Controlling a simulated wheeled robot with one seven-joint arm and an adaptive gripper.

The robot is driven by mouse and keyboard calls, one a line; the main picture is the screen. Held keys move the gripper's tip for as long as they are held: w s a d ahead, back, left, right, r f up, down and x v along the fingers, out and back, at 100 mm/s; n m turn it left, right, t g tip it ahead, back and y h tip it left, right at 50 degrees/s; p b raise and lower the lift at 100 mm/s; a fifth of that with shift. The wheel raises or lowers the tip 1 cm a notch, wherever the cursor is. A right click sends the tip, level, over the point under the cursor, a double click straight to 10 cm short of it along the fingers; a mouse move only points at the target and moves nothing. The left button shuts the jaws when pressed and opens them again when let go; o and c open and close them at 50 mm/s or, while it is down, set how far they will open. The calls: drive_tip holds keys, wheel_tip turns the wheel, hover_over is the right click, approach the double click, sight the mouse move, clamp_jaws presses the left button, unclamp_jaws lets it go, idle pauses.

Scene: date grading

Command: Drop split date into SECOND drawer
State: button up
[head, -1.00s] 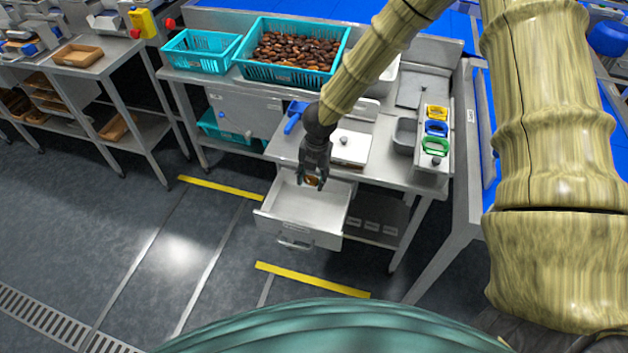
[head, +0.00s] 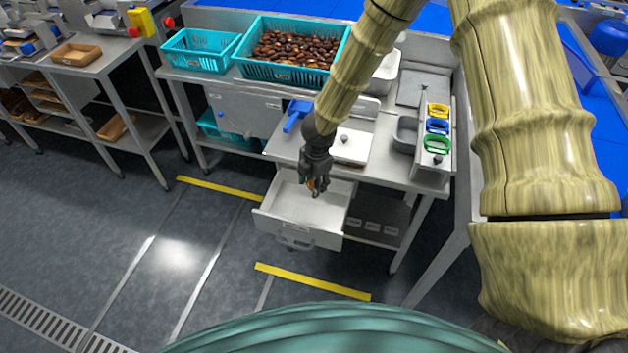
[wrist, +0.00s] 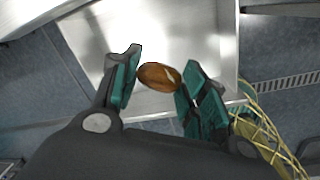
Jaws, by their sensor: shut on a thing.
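My gripper (head: 314,190) is over the open drawer (head: 283,229) below the worktop. Its fingers are shut on a brown date, the split date (wrist: 158,76), which has a pale mark on its side. In the wrist view, the date sits between the fingertips of my gripper (wrist: 159,78), with the bare metal drawer (wrist: 190,25) behind it. In the head view, the fingers mostly hide the date. The part of the drawer floor that shows looks empty. The exact height of the date above the floor is hard to tell.
A teal crate of dates (head: 245,66) and an empty teal crate (head: 188,62) stand on the bench behind. A white scale-like box (head: 352,150) and a holder with yellow, blue and green rings (head: 437,145) are on the worktop. Floor in front is clear.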

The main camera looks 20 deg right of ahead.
drive_tip(key=shift+f+b, duration=1)
drive_tip(key=shift+f, duration=1.15)
drive_tip(key=o, duration=0.8)
drive_tip(key=shift+c, duration=0.2)
drive_tip(key=shift+r, duration=0.15)
drive_tip(key=r, duration=0.7)
drive_tip(key=s+r, duration=0.1)
drive_tip(key=r, duration=0.3)
drive_tip(key=shift+d+r, duration=0.25)
drive_tip(key=shift+r, duration=0.1)
